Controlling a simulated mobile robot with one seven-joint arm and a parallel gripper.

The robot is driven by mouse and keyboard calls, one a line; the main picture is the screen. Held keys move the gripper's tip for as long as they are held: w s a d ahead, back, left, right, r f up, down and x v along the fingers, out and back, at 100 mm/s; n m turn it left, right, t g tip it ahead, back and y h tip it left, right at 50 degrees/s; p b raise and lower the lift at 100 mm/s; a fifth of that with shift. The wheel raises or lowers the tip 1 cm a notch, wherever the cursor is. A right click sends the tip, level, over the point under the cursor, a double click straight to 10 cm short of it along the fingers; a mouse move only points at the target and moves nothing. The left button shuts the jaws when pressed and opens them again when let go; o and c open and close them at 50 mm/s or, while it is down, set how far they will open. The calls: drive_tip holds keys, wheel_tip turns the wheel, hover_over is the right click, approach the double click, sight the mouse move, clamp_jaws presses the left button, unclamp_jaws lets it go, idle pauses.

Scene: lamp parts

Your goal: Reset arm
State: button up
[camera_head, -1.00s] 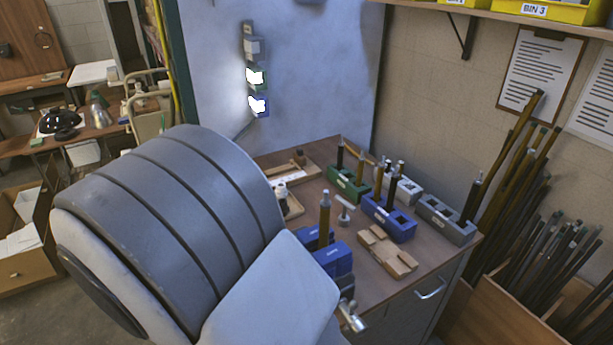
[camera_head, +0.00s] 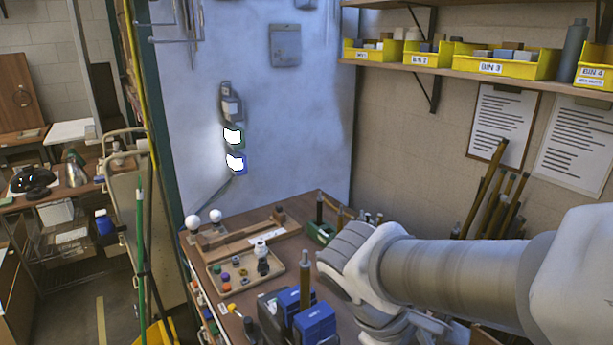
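My arm reaches in from the right edge in the head view, its grey links running over the right part of the bench (camera_head: 215,262). The arm's wrist end is above the bench's middle. My gripper's fingers cannot be made out, so I cannot tell whether it is open, shut or holding anything. The lamp parts lie on the bench: a wooden tray (camera_head: 240,284) with small coloured pieces, two white bulbs (camera_head: 204,220) at the back left, blue blocks (camera_head: 314,322) at the front and a green block (camera_head: 321,232) behind the wrist. The right part of the bench is hidden by my arm.
A shelf with yellow bins (camera_head: 505,62) runs along the upper right wall. Dark rods (camera_head: 495,195) stand at the right, behind my arm. A green pole (camera_head: 141,240) stands left of the bench. The space above the bench's left part is clear.

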wheel_tip(320, 180, up, 7)
drive_tip(key=s+a+m+t+y, duration=0.1)
drive_tip(key=m+t+y, duration=0.3)
drive_tip(key=m, duration=0.4)
drive_tip(key=shift+s+f+m+y, duration=0.2)
drive_tip(key=shift+s+m+y, duration=0.1)
drive_tip(key=shift+s+y, duration=0.3)
